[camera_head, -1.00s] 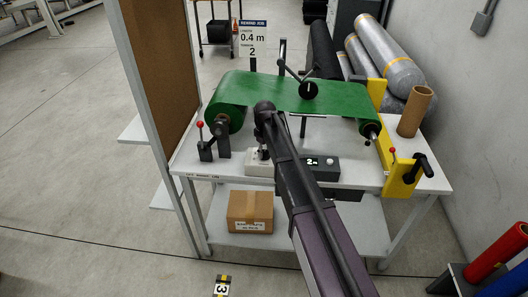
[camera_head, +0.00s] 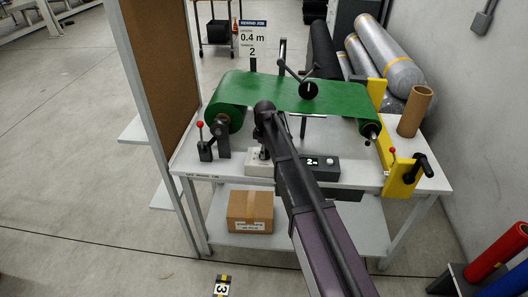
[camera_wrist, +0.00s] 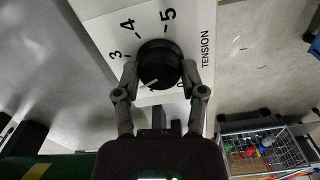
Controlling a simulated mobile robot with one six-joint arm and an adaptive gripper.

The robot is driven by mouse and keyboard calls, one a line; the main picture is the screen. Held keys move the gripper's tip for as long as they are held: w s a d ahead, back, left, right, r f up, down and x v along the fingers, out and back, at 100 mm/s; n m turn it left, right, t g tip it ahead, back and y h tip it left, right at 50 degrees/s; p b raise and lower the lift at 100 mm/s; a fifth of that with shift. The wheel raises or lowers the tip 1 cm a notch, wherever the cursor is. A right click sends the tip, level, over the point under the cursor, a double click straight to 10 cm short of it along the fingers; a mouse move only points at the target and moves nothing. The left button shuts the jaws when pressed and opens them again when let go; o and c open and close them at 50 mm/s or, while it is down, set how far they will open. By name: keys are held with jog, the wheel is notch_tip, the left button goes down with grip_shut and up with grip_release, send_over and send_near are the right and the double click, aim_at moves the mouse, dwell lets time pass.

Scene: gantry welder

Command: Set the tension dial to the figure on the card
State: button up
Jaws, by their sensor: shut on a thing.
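The job card (camera_head: 252,42) stands behind the green roll and reads 0.4 m and a 2 below it. The tension dial (camera_wrist: 160,62) is a black round knob on a white panel marked TENSION, with 3, 4 and 5 readable. My gripper (camera_wrist: 160,75) is shut on the knob, one finger on each side. A short white mark on the knob points down and left; the figure there is hidden by my gripper. In the head view, my gripper (camera_head: 265,150) is over the white box (camera_head: 257,170), and my arm hides the dial.
The green roll (camera_head: 270,90) spans the table behind. A red-knobbed lever (camera_head: 205,145) stands left and a yellow bracket (camera_head: 400,175) right. A cardboard box (camera_head: 250,211) sits on the lower shelf.

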jog(key=o, duration=1.1)
jog(key=shift+o, duration=0.2)
jog(key=s+d+r+m+p, duration=0.2)
jog(key=s+d+m, duration=1.3)
jog(key=s+d, duration=0.7)
jog(key=shift+s+d+r, duration=0.2)
jog(key=shift+s+d, duration=0.1)
jog(key=shift+s, duration=1.7)
